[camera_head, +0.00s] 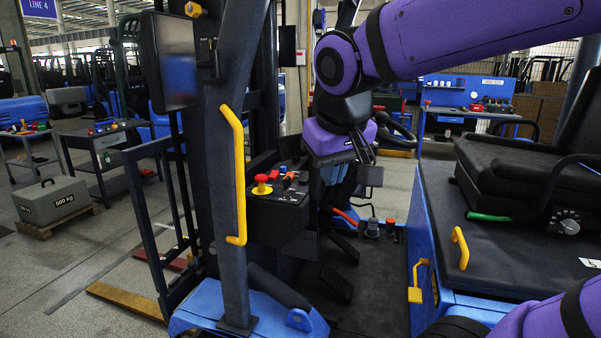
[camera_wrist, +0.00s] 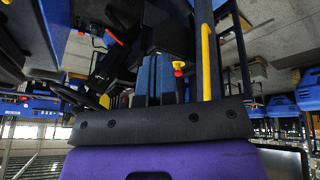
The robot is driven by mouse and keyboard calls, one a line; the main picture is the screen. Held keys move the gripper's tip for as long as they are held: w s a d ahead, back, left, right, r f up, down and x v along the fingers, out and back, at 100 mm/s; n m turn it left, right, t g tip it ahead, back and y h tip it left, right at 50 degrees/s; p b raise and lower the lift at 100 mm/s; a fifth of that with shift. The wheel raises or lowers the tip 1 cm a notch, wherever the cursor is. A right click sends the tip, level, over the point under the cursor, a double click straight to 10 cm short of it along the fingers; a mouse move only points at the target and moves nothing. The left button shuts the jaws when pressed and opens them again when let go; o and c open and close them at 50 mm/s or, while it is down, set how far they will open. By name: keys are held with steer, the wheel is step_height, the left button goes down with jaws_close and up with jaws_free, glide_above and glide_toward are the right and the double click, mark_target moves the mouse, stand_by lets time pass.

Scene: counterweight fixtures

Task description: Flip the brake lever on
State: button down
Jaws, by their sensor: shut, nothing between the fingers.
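A lever with an orange-red grip (camera_head: 346,216) stands low in the forklift's footwell, behind and below my gripper; I take it to be the brake lever. Its base is partly hidden. In the wrist view an orange-red piece (camera_wrist: 113,37), likely the same lever, shows at upper left. My gripper (camera_head: 337,175) hangs in front of the dark mast, right of the control console and above the footwell. Its two blue-grey fingers (camera_wrist: 157,63) lie side by side, shut and empty. I see no contact with the lever.
The console (camera_head: 277,212) with a red mushroom knob (camera_head: 262,186) stands just left of my gripper. A yellow grab bar (camera_head: 239,180) is on the left pillar. The seat (camera_head: 530,150) and a yellow handle (camera_head: 460,247) are at right. Dark pedals (camera_head: 337,284) lie below.

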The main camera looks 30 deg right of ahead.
steer(key=w+d+f+m+g+h, duration=0.1)
steer(key=w+d+m+h, duration=0.1)
steer(key=w, duration=1)
steer(key=w+d+f+m+g+h, duration=0.1)
steer(key=w+d+f+m+h, duration=0.1)
steer(key=w, duration=1)
steer(key=shift+w+d+m+h, duration=0.3)
steer(key=shift+d+m+h, duration=0.1)
steer(key=shift+d+h, duration=0.35)
steer(key=shift+d+f, duration=0.1)
steer(key=x, duration=0.9)
steer(key=shift+d+f, duration=0.25)
steer(key=shift+f, duration=0.1)
steer(key=shift+s, duration=0.15)
